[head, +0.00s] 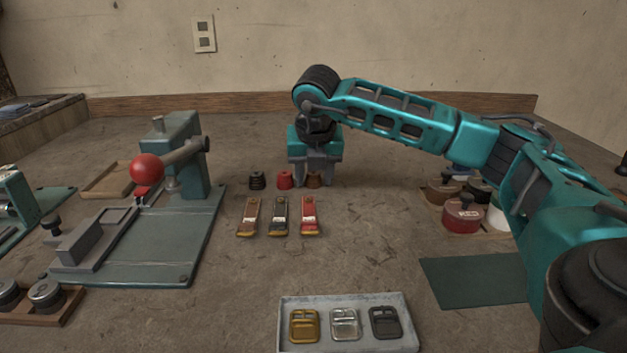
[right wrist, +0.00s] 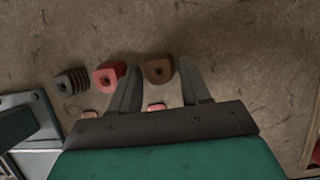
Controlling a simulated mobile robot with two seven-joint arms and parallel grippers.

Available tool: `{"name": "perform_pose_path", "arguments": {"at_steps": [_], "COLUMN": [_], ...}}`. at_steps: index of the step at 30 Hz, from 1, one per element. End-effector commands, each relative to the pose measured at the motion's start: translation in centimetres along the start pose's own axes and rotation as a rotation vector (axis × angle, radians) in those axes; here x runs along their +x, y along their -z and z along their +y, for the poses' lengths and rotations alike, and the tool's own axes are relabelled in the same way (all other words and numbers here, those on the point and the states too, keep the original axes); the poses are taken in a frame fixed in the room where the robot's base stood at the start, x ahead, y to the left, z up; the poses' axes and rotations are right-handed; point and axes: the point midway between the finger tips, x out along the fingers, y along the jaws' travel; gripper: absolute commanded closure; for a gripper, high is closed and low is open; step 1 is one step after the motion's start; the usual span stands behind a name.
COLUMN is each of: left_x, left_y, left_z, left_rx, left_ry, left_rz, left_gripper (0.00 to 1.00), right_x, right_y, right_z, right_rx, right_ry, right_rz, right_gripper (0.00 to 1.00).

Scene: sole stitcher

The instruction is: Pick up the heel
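Three small heels stand in a row on the table: a black one (head: 257,180), a red one (head: 284,180) and a brown one (head: 314,181). My right gripper (head: 313,183) points down at the brown heel, with its fingers apart. In the right wrist view the brown heel (right wrist: 158,70) shows between the two open fingertips (right wrist: 160,68), with gaps at its sides. The red heel (right wrist: 108,76) lies just left of the left finger, and the black heel (right wrist: 71,81) is further left. My left gripper is out of view.
Three soles or straps (head: 279,217) lie in front of the heels. A green press with a red-knobbed lever (head: 147,168) stands left. A buckle tray (head: 401,300) is at the front, a green mat (head: 474,279) and round pots (head: 462,214) at the right. Bare table lies between.

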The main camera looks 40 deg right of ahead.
Motion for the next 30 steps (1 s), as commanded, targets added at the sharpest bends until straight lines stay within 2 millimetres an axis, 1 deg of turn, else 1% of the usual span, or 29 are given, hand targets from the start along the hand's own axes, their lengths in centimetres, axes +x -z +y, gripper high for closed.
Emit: {"name": "perform_pose_path", "arguments": {"at_steps": [1, 12, 19, 23, 26, 30], "left_x": [0.0, 0.1, 0.1, 0.0, -0.2, -0.5], "left_y": [0.1, 0.3, 0.3, 0.4, 0.6, 1.0], "left_z": [0.0, 0.1, 0.0, 0.0, -0.1, -0.1], "left_rx": [-0.002, -0.005, -0.004, 0.000, 0.003, 0.006], "left_ry": [0.000, 0.001, 0.001, 0.001, 0.001, 0.001], "left_rz": [0.002, 0.007, 0.007, 0.006, 0.005, 0.004], "left_gripper": [0.57, 0.57, 0.57, 0.57, 0.57, 0.57], "right_x": [0.0, 0.0, -0.1, -0.6, -1.5, -3.5], "right_y": [0.0, 0.0, 0.0, -0.2, -0.6, -1.5], "right_z": [0.0, 0.0, 0.0, 0.0, 0.1, 0.1], "right_rx": [0.000, 0.000, 0.000, 0.001, 0.002, 0.001], "right_ry": [0.000, 0.000, 0.000, -0.001, -0.002, -0.003], "right_rz": [0.000, 0.000, 0.000, -0.001, -0.002, -0.003], "right_gripper": [0.59, 0.93, 0.93, 0.93, 0.93, 0.93]}}
